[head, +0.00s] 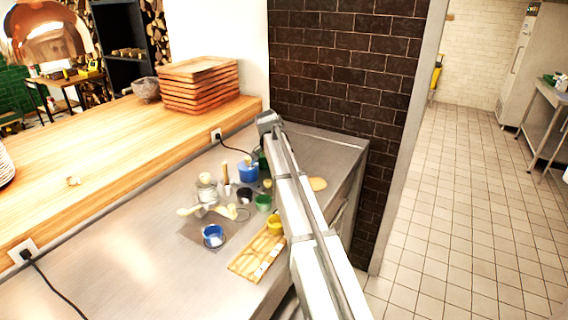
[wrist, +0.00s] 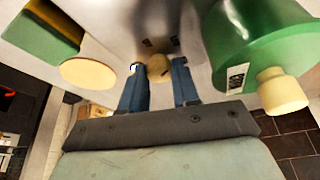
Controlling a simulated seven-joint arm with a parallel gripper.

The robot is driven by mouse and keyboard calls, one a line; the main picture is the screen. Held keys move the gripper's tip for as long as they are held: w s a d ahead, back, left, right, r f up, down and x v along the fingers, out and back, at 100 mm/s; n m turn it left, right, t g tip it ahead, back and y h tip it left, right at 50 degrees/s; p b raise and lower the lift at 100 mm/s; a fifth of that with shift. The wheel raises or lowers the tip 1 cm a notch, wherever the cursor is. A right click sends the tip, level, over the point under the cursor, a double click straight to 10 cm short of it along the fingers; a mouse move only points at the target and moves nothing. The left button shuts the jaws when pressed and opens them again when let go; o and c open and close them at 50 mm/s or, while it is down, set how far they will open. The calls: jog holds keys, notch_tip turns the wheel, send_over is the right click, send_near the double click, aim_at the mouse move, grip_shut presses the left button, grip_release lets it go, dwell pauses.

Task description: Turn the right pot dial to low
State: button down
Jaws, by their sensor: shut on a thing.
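In the wrist view my gripper (wrist: 159,69) has its two blue fingers on either side of a small round cream dial (wrist: 158,66), shut on it. The dial sits against a grey metal surface, and its marking cannot be read. A large green pot-like body (wrist: 270,40) with a cream knob (wrist: 281,91) is at the right of that view, apart from the fingers. In the head view my arm hides the gripper and the dial. A blue pot (head: 248,174) stands left of the arm, and a bit of green shows behind the arm.
A wooden board (head: 247,265) lies in front. Stacked trays (head: 200,88) and a bowl (head: 145,90) are on the wooden ledge. A dark brick wall (head: 340,70) stands behind.

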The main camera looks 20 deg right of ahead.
dwell(0.3)
jog(key=c, duration=0.8)
grip_release()
jog(key=shift+c, duration=0.2)
jog(key=v, duration=1.3)
jog(key=shift+r, duration=0.45)
